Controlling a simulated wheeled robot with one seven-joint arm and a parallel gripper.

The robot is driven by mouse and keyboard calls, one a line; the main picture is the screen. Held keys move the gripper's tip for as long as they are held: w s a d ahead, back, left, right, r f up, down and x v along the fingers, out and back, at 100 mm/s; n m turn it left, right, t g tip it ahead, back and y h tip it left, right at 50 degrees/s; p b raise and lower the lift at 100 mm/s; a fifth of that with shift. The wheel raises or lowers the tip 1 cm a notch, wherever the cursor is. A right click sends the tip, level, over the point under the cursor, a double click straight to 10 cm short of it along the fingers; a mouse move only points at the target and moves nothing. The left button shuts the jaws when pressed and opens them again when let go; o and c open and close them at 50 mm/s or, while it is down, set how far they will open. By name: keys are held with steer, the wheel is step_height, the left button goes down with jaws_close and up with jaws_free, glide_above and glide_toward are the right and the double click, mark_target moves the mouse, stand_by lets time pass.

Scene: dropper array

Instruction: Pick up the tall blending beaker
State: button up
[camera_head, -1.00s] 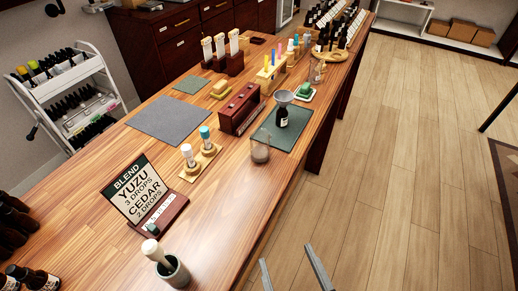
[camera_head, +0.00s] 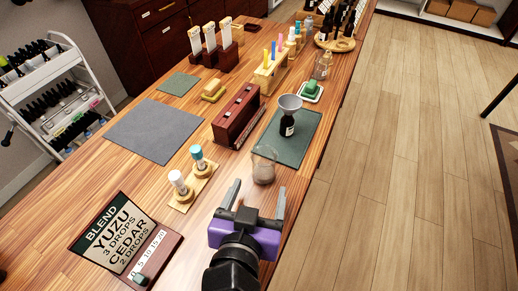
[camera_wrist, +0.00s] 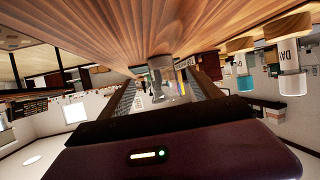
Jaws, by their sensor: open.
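The tall blending beaker appears to be the clear glass beaker (camera_head: 264,166) with a greyish lower part. It stands upright on the wooden table, just left of and near the green mat's front corner. It also shows in the wrist view (camera_wrist: 162,72), between and beyond the fingers, with the picture upside down. My gripper (camera_head: 256,193), with a purple body, is open and empty, just on the near side of the beaker, its fingers pointing toward it. In the wrist view the open fingers (camera_wrist: 165,98) frame the beaker. Whether they touch it, I cannot tell.
Two capped droppers (camera_head: 188,180) stand in a wooden holder left of the beaker. A dark bottle with a funnel (camera_head: 287,122) stands on the green mat (camera_head: 294,150) beyond. A red-brown block (camera_head: 235,120) and a blend sign (camera_head: 112,236) are nearby. The table's right edge is close.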

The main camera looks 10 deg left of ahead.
mark_target(266, 162)
steer(key=shift+w, duration=0.4)
steer(key=x, duration=0.2)
steer(key=p+x, duration=0.1)
steer(key=x, duration=0.4)
steer(key=shift+w+r+p, duration=0.3)
steer(key=shift+p, duration=0.1)
steer(key=shift+c, duration=0.2)
steer(key=c, duration=1.5)
